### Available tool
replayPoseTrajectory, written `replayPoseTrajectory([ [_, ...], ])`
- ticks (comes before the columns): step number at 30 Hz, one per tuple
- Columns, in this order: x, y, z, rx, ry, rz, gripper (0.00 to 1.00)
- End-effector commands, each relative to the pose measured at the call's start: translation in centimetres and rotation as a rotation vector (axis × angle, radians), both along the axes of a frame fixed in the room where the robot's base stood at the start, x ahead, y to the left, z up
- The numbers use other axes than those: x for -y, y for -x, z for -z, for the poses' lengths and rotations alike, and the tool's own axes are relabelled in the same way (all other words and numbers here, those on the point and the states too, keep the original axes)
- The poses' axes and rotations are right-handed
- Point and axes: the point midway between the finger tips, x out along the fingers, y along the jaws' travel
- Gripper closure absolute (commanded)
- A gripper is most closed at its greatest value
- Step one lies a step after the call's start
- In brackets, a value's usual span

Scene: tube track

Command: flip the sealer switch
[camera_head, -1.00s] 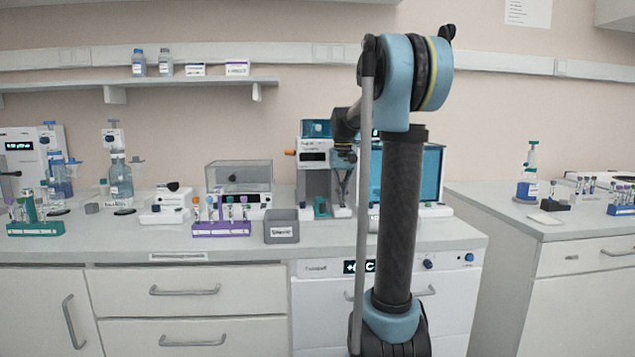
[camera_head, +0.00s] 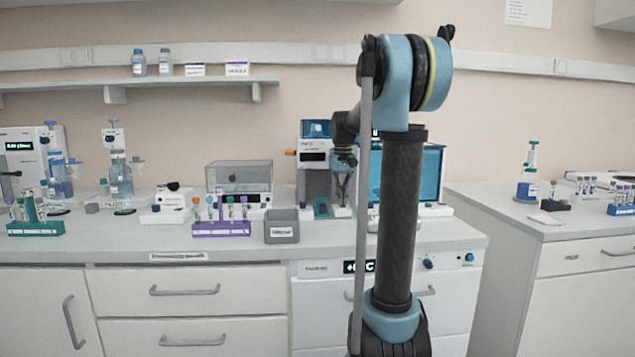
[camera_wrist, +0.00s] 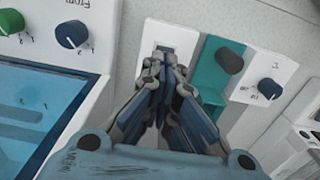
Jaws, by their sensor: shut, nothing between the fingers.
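My gripper (camera_head: 342,186) is shut and empty, pointing down in front of the white bench device (camera_head: 313,155) with an orange knob. In the wrist view my gripper (camera_wrist: 163,70) has its fingertips together over a narrow white plate (camera_wrist: 153,36). A small grey part (camera_wrist: 164,49), which looks like a switch, shows just beyond the tips on that plate. The fingers hide part of it, and I cannot tell whether they touch it or which way it is set. I cannot read a label that names the sealer.
A teal block with a dark knob (camera_wrist: 229,60) and a white panel with a blue knob (camera_wrist: 270,88) lie right of my fingers. A blue-windowed device (camera_wrist: 45,105) is at left. In the head view, a grey bin (camera_head: 282,226) and a purple tube rack (camera_head: 221,229) stand left.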

Motion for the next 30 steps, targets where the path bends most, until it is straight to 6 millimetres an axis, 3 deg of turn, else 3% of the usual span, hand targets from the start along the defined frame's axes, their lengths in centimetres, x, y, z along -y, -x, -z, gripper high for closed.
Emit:
replayPoseTrajectory([
  [8,0.0,0.0,0.1,0.0,0.0,0.0,1.0],
  [30,0.0,0.0,-4.6,0.0,0.0,0.0,1.0],
])
